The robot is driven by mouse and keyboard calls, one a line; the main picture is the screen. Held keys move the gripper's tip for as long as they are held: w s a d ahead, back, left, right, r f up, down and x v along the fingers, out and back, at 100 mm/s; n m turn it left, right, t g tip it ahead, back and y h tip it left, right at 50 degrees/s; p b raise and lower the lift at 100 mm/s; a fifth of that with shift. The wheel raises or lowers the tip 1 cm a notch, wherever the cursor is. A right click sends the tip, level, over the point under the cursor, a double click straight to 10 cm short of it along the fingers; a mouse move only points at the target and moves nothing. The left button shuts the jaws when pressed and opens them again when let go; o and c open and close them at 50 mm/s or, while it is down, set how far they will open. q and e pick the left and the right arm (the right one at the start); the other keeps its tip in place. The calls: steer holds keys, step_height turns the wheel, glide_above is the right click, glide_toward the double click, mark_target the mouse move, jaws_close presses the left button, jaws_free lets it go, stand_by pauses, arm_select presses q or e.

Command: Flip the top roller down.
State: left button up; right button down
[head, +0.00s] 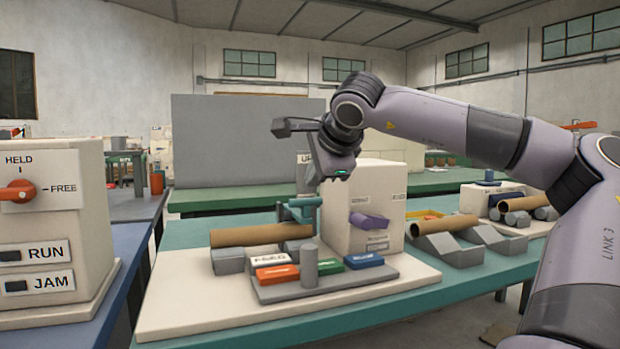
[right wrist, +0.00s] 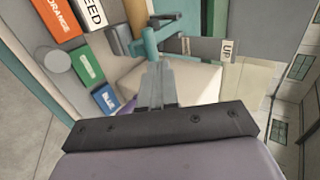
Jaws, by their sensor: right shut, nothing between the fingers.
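The spiral winder has a white housing (head: 365,205) on a pale base board. A teal roller arm (head: 304,202) stands at the housing's left side, above the right end of a brown cardboard tube (head: 260,235). The teal arm also shows in the right wrist view (right wrist: 150,40), with grey-blue round parts beside it. A grey plate marked UP (right wrist: 228,50) is near it. My right gripper (right wrist: 157,72) is shut and empty, its fingertips close to the teal arm; I cannot tell whether they touch. In the head view its fingers are hard to make out. My left gripper is not in view.
Orange, green and blue blocks (head: 364,261) and a grey post (head: 309,266) stand in front of the winder. A purple lever (head: 369,221) is on the housing's front. Grey wedge blocks (head: 448,249) stand to the right. A HELD/FREE control box (head: 45,240) is at the left.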

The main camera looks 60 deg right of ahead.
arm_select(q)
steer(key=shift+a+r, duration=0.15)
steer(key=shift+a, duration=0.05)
arm_select(e)
steer(key=s+a+r, duration=0.3)
steer(key=s+a, duration=0.1)
steer(key=s, duration=0.1)
steer(key=shift+a, duration=0.15)
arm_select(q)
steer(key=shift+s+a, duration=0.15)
arm_select(e)
steer(key=shift+s, duration=0.15)
